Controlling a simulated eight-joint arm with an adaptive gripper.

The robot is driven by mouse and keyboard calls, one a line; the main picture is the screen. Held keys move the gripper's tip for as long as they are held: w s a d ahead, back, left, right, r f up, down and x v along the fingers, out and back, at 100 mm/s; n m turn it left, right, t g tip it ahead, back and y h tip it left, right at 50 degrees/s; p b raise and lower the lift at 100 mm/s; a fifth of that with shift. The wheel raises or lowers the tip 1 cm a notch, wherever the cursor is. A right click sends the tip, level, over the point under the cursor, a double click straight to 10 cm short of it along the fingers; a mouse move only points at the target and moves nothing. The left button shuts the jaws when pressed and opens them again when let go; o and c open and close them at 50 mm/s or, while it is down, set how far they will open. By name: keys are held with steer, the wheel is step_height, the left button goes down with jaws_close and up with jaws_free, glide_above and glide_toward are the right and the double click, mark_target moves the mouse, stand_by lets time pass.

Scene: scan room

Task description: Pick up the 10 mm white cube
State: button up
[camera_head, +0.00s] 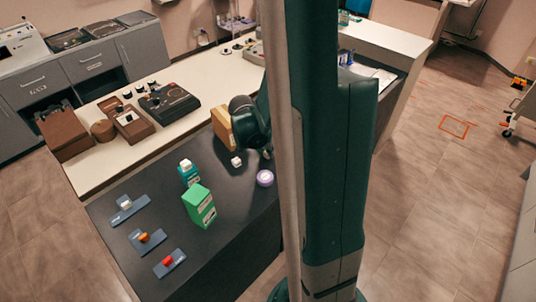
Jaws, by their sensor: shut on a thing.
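A small white cube (236,161) shows on the dark table top (150,268), just left of my gripper's tip. Another white cube (186,163) sits on top of a teal box (189,177). A third whitish cube (125,204) rests on a blue-grey holder at the table's left. The cubes' sizes cannot be read. My gripper (267,153) is low over the table's far part, partly hidden by my own arm. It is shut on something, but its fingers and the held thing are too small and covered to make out.
A green box (200,205) stands in mid-table. A lilac round item (265,178) lies close to my gripper, and a tan block (223,127) stands behind it. Holders with an orange (144,238) and a red piece (168,260) lie front left.

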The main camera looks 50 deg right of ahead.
steer(key=shift+r, duration=0.2)
step_height(320, 180, up, 10)
steer(key=p, duration=0.2)
steer(key=shift+f, duration=0.15)
stand_by(0.5)
steer(key=shift+p, duration=0.3)
